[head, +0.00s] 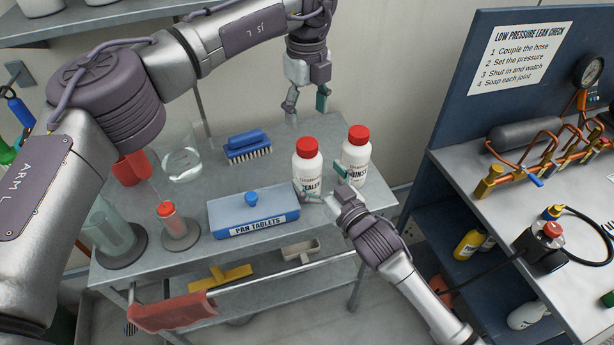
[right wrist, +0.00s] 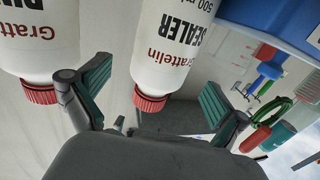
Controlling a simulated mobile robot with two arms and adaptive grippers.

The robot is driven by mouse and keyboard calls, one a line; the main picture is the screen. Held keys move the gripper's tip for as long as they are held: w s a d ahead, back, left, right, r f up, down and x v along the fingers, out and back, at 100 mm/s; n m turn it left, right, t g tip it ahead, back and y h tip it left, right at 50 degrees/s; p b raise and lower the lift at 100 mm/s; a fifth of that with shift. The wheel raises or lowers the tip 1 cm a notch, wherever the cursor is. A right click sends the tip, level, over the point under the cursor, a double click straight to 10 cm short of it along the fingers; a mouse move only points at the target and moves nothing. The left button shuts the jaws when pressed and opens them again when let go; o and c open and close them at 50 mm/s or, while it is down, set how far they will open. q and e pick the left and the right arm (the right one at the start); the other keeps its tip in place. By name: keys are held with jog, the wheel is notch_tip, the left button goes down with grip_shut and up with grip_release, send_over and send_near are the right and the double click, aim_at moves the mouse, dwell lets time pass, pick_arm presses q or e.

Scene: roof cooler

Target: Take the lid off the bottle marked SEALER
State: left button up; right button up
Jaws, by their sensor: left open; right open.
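The white SEALER bottle (head: 307,172) with a red lid (head: 306,147) stands upright near the right end of the grey bench. In the right wrist view the SEALER bottle (right wrist: 172,45) shows upside down, its red lid (right wrist: 150,103) between my open fingers. My right gripper (head: 327,183) is at the bottle's lower right, one finger in front of its label, the other toward the neighbouring bottle. Whether either finger touches the bottle cannot be told. My left gripper (head: 306,103) is open and empty, behind and above the bottles by the wall.
A blue-backed gas bench (head: 450,150) stands at the right.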

aim_at(307, 163)
jog(key=shift+x, duration=2.2)
